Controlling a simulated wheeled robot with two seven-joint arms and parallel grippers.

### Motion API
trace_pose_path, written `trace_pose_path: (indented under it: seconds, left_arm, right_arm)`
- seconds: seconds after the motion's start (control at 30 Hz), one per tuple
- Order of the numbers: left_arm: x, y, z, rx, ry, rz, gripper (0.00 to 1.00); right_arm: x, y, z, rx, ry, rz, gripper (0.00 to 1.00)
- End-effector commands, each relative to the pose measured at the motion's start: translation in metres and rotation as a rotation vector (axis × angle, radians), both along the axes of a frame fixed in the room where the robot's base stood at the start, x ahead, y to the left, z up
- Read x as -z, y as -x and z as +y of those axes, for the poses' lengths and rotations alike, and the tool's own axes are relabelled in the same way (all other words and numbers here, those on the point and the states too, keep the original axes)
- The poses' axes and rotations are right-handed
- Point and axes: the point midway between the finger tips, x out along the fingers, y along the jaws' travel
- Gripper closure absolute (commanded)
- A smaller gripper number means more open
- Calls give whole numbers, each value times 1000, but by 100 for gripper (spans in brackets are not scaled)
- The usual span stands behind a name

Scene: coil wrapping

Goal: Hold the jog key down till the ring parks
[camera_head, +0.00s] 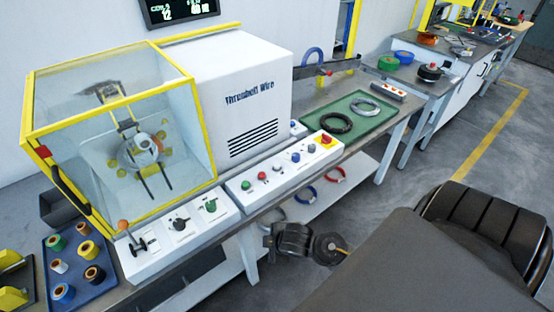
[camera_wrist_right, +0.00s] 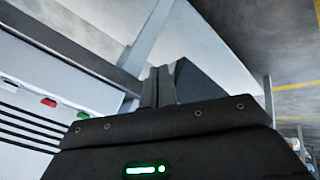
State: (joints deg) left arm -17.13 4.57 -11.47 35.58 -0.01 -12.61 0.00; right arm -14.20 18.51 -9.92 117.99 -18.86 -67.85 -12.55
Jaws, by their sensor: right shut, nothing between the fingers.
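The winding ring (camera_head: 145,151) sits inside the clear yellow-framed guard at the left, with several yellow rollers around it; which way its gap faces is too small to tell. The white control panel (camera_head: 236,186) on the bench front carries a row of coloured keys, including green (camera_head: 246,186), red (camera_head: 262,176) and blue (camera_head: 296,157). I cannot tell which is the jog key. My right gripper (camera_wrist_right: 160,86) is shut and empty. It hangs in front of the bench, apart from the keys, which show at the left of the wrist view. My left gripper is out of view.
A green tray (camera_head: 318,120) with a black and a pale coil lies right of the white machine housing (camera_head: 245,75). A blue tray (camera_head: 74,292) of spools is at lower left. A red and a blue coil lie on the lower shelf. Open floor lies to the right.

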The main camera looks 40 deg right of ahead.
Motion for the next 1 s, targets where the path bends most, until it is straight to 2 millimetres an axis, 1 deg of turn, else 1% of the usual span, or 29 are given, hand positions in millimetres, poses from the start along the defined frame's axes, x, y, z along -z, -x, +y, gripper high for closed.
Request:
trace_pose_path:
  seconds: [0.03,0.07,0.1,0.17,0.2,0.27,0.3,0.37,0.4,0.47,0.5,0.6,0.7,0.83,1.0]
  left_arm:
    - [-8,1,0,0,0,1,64]
    - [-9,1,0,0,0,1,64]
    - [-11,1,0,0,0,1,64]
    - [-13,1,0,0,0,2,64]
    - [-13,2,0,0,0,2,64]
    - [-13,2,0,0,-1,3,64]
    - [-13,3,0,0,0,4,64]
    - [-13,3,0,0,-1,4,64]
    - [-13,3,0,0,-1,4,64]
    - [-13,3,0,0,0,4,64]
    - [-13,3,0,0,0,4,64]
    - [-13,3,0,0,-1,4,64]
    - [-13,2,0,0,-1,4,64]
    - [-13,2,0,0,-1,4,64]
    - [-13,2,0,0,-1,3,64]
  right_arm:
    - [-28,-11,-2,-59,44,-41,100]
    - [-40,-18,-4,-100,73,-64,100]
    - [-54,-30,-7,-166,121,-96,100]
    - [-71,-51,-13,-282,205,-143,100]
    - [-80,-67,-19,-367,268,-170,100]
    - [-91,-93,-31,-504,364,-205,100]
    - [-97,-109,-41,-594,429,-221,100]
    - [-109,-133,-59,-726,524,-234,100]
    - [-117,-147,-73,-812,585,-237,100]
    - [-131,-165,-96,-930,665,-230,100]
    - [-141,-174,-112,-1000,712,-221,100]
    - [-163,-188,-147,-1136,791,-191,100]
    - [-180,-193,-172,-1221,834,-165,100]
    - [-192,-194,-190,-1275,856,-145,100]
    - [-195,-194,-194,-1293,860,-140,100]
